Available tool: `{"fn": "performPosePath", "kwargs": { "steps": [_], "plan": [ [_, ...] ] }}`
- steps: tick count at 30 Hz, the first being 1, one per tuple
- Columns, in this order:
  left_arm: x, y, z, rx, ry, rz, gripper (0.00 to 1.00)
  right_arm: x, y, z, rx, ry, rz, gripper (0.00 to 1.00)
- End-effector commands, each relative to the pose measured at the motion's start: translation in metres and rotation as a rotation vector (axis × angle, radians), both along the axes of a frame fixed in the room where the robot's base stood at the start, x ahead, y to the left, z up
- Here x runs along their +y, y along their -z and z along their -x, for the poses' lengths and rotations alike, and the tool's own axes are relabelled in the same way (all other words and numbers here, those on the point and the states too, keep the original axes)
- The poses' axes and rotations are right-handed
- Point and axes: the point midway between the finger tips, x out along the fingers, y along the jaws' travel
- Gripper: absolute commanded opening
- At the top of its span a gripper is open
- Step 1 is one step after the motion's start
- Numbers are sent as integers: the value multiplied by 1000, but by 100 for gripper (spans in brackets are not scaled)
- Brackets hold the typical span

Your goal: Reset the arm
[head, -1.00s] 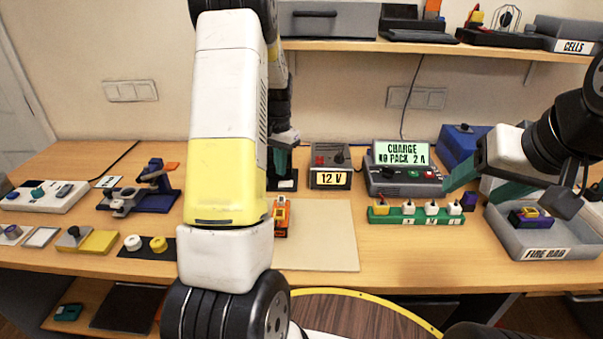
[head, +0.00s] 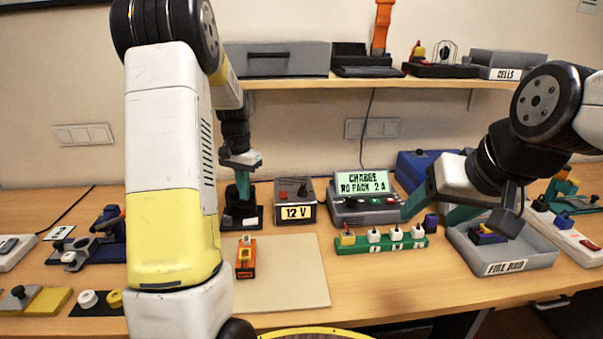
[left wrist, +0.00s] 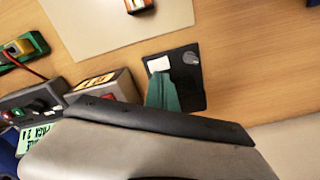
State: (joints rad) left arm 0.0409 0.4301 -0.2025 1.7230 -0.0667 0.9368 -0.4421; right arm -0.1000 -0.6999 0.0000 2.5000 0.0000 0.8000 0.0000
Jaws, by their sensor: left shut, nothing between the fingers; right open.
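My left gripper (head: 242,190) hangs down at the back of the table, its teal fingers shut and empty over a small black plate (head: 236,221). In the left wrist view the teal fingers (left wrist: 163,98) show against that black plate (left wrist: 191,90), which bears a white patch and a grey round spot; I cannot tell whether they touch it. My right gripper (head: 440,210) is open and empty.
An orange device (head: 246,258) lies on a beige mat (head: 290,285). A shelf (head: 370,83) runs above the table. The tray holds a small dark and yellow item (head: 485,235). The mat's right part is clear.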

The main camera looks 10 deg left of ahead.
Motion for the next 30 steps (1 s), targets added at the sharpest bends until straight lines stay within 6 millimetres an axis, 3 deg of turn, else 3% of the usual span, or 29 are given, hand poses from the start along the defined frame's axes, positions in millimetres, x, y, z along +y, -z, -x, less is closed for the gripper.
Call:
{"fn": "performPosePath", "kwargs": {
  "steps": [6,15,24,30],
  "plan": [
    [-35,-68,41,-117,-49,53,0,0,0,0,0,0,0,63],
    [-83,-134,123,-271,-110,132,0,0,0,0,0,0,0,63],
    [-120,-159,210,-412,-161,203,0,0,0,0,0,0,0,63],
    [-133,-157,247,-475,-185,233,0,0,0,0,0,0,0,63]
  ]
}}
